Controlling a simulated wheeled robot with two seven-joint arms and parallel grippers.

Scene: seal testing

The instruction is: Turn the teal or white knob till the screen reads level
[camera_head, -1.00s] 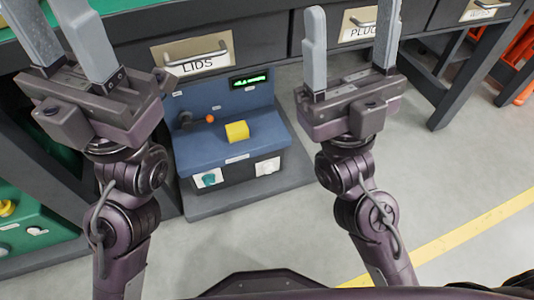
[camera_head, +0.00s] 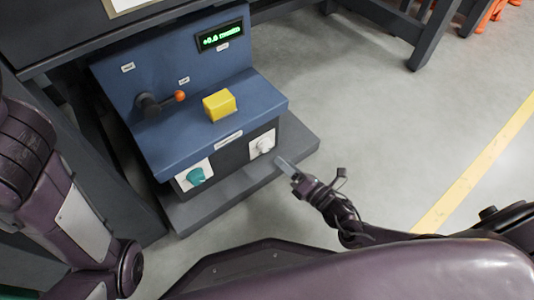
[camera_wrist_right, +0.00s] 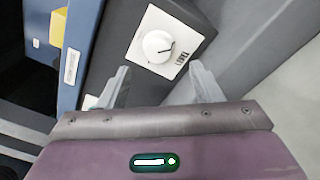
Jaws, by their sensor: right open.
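The white knob (camera_head: 263,145) is on a white plate on the right of the blue machine's front. In the right wrist view the knob (camera_wrist_right: 157,46) has a dark pointer line and sits just beyond the fingertips, in line with the gap between them. My right gripper (camera_head: 284,164) is open and empty, close to that knob and apart from it. The teal knob (camera_head: 196,176) is on the left plate. The lit screen (camera_head: 220,37) shows green text that seems to start with +0.6; the rest is hard to read. My left gripper is out of view; its arm shows at the left.
A yellow block (camera_head: 219,105) is on the machine's ledge (camera_head: 180,140). A lever with an orange ball (camera_head: 180,96) stands out from its back panel. A dark base plate (camera_head: 300,140) lies under the machine.

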